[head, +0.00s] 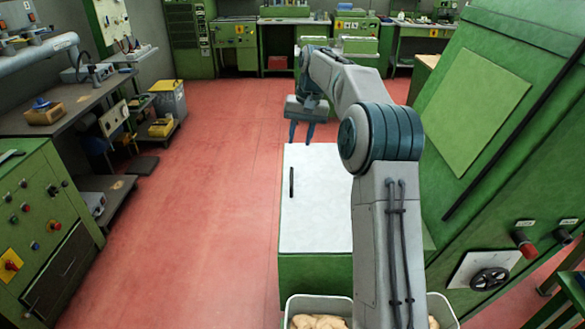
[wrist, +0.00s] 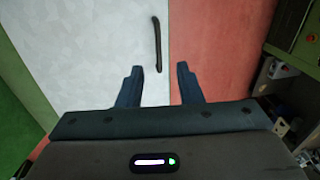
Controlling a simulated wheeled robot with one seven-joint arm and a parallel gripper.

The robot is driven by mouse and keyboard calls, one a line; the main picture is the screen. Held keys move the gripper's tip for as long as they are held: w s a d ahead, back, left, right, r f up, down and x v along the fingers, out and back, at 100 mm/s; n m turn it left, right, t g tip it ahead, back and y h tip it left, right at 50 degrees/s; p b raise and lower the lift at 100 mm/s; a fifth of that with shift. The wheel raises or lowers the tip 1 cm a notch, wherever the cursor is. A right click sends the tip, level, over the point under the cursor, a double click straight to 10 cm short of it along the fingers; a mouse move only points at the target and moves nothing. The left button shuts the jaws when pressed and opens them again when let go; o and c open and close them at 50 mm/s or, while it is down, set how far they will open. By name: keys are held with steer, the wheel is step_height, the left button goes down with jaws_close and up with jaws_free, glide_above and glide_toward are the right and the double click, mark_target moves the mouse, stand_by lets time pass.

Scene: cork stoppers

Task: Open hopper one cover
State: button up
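A white flat cover (head: 318,220) lies closed on top of a green box (head: 315,272) in the middle of the head view. A thin black handle (head: 291,182) runs along its left side. In the wrist view the handle (wrist: 157,45) shows on the white cover (wrist: 110,40), near its edge with the red floor and ahead of the fingertips. My gripper (head: 302,140) is over the far end of the cover, apart from the handle. Its two blue fingers (wrist: 160,67) are spread with nothing between them. No "one" label is readable on the box.
A large green machine (head: 480,110) with a handwheel (head: 489,279) stands close on the right. Pale bins (head: 317,302) with tan contents sit in front of the box. A green control cabinet (head: 40,235) is at left. Red floor (head: 190,220) left of the box is clear.

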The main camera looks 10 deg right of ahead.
steer(key=w+d+f, duration=0.1)
steer(key=w, duration=0.2)
steer(key=p, duration=0.2)
glide_toward(292, 177)
steer(key=f, duration=0.2)
steer(key=a+f, duration=0.1)
steer(key=f, duration=0.4)
steer(key=shift+w+a+f, duration=0.15)
steer(key=shift+w+f, duration=0.05)
steer(key=shift+f, duration=0.15)
steer(key=shift+c, duration=0.3)
steer(key=shift+r, duration=0.1)
jaws_close()
